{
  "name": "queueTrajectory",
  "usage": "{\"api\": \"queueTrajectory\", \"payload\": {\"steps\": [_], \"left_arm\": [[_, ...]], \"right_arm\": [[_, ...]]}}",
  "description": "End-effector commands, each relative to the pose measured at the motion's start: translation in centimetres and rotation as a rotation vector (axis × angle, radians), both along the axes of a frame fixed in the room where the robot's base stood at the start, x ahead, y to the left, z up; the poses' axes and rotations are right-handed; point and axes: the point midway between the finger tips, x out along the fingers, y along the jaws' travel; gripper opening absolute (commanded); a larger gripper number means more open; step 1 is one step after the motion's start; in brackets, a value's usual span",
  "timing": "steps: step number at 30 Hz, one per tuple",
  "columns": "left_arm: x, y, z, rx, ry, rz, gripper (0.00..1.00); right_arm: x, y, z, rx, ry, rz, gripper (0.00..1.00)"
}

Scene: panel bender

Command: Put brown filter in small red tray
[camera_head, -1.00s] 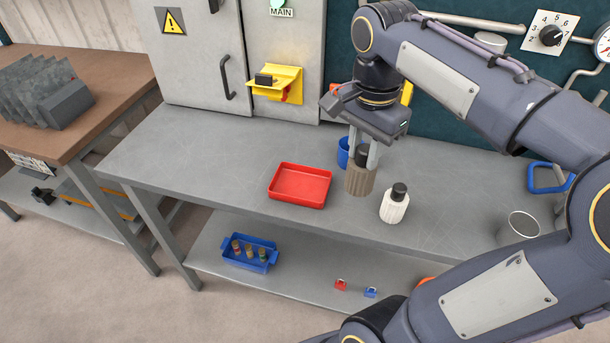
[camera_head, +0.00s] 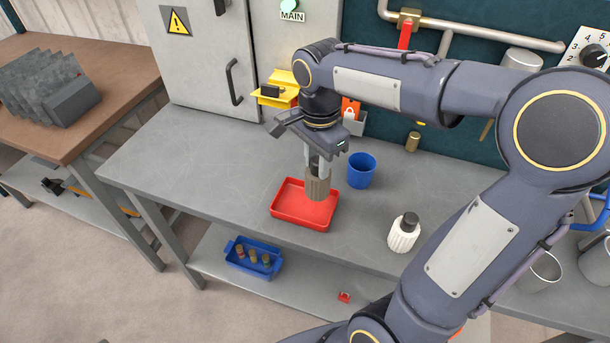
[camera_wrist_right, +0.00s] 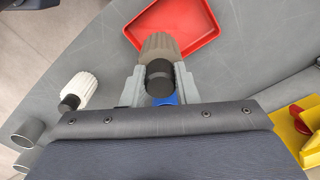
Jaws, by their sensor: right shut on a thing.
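The brown filter (camera_head: 317,188) is a ribbed cylinder with a dark cap, held upright. My right gripper (camera_head: 318,165) is shut on its cap end. In the head view the filter overlaps the right part of the small red tray (camera_head: 290,219), which lies on the grey bench. In the right wrist view the filter (camera_wrist_right: 159,47) is between the two fingers (camera_wrist_right: 159,84), and the red tray (camera_wrist_right: 205,30) lies beyond it. I cannot tell whether the filter's base touches the tray floor. My left gripper is not in view.
A blue cup (camera_head: 362,171) stands right of the tray. A white ribbed filter with a black cap (camera_head: 404,233) stands on the bench (camera_head: 180,165) further right. A grey cabinet with a yellow holder (camera_head: 277,90) is behind. A blue bin (camera_head: 252,257) sits on the lower shelf.

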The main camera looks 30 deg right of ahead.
Motion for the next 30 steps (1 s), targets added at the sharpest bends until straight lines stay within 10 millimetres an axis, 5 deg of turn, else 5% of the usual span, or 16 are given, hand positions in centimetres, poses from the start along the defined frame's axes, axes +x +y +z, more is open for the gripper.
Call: {"api": "queueTrajectory", "payload": {"steps": [16,29,30], "left_arm": [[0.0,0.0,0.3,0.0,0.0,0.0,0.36],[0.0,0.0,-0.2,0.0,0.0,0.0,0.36],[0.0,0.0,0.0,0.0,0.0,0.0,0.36]], "right_arm": [[1.9,1.7,-5.9,-0.001,0.001,-0.001,0.0],[1.9,1.8,-6.6,-0.001,-0.002,0.0,0.0],[1.9,1.8,-6.5,-0.001,-0.002,0.0,0.31]]}}
